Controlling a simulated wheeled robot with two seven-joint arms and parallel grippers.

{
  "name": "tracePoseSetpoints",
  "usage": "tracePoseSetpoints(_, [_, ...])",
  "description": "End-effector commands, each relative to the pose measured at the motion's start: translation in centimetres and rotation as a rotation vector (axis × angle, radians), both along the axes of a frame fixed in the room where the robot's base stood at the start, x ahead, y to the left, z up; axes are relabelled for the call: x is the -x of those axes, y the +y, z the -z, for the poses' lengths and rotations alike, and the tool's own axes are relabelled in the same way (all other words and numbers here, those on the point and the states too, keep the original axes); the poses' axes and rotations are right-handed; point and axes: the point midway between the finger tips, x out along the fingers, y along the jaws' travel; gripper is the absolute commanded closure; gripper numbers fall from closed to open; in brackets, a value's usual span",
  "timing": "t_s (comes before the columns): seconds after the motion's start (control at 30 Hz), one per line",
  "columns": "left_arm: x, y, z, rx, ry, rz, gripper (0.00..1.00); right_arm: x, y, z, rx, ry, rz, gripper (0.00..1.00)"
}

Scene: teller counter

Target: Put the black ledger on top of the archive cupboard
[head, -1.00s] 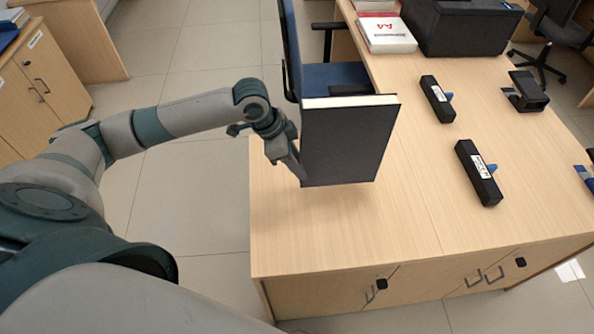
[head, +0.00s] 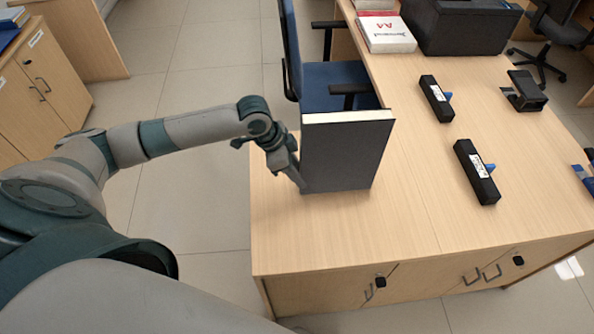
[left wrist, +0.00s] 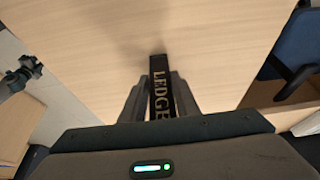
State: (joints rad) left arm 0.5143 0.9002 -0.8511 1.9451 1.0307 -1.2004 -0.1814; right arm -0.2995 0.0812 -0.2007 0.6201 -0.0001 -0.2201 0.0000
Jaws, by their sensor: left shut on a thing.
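The black ledger (head: 345,155) is upright above the wooden counter, its pale page edge facing up. My left gripper (head: 300,182) is shut on its spine side, at the ledger's lower left. In the left wrist view the ledger's spine (left wrist: 160,88), with pale lettering, sits between the two fingers (left wrist: 160,98). I cannot tell whether its lower edge touches the counter. A wooden cupboard (head: 45,85) with handles and a white label stands at the far left, apparently the archive cupboard. My right gripper is not in view.
On the counter (head: 330,235) two black stamp-like boxes (head: 477,172) and a small black device (head: 525,90) lie to the right. A paper pack (head: 386,34) and a black machine (head: 460,25) stand farther back. A blue chair (head: 335,78) is behind the ledger. The front left counter is clear.

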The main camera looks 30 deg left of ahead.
Motion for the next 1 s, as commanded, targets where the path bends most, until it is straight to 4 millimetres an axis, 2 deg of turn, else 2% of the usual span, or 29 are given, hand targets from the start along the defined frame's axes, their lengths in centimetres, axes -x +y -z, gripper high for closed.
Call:
tracePoseSetpoints(0.03, [-0.2, -0.1, -0.2, 0.004, -0.005, 0.000, 1.00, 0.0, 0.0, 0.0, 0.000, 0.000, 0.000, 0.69])
tracePoseSetpoints(0.07, [0.0, 0.0, 0.1, 0.000, 0.000, 0.000, 0.70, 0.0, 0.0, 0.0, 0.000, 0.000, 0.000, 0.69])
tracePoseSetpoints(0.13, [0.0, 0.0, 0.1, 0.000, 0.000, 0.000, 0.53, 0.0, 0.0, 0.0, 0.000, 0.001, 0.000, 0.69])
tracePoseSetpoints(0.47, [0.0, 0.0, 0.0, 0.000, 0.000, 0.000, 0.53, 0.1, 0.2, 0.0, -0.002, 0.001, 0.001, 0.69])
tracePoseSetpoints(0.63, [0.1, 0.3, -0.6, -0.001, -0.002, -0.001, 0.53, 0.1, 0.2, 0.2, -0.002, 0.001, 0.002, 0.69])
tracePoseSetpoints(0.77, [0.4, 0.7, -1.8, -0.001, -0.001, 0.001, 0.53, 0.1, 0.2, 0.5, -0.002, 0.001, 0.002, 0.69])
tracePoseSetpoints(1.0, [1.3, 2.0, -5.5, -0.002, -0.003, 0.001, 0.53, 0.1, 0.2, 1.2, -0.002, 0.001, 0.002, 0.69])
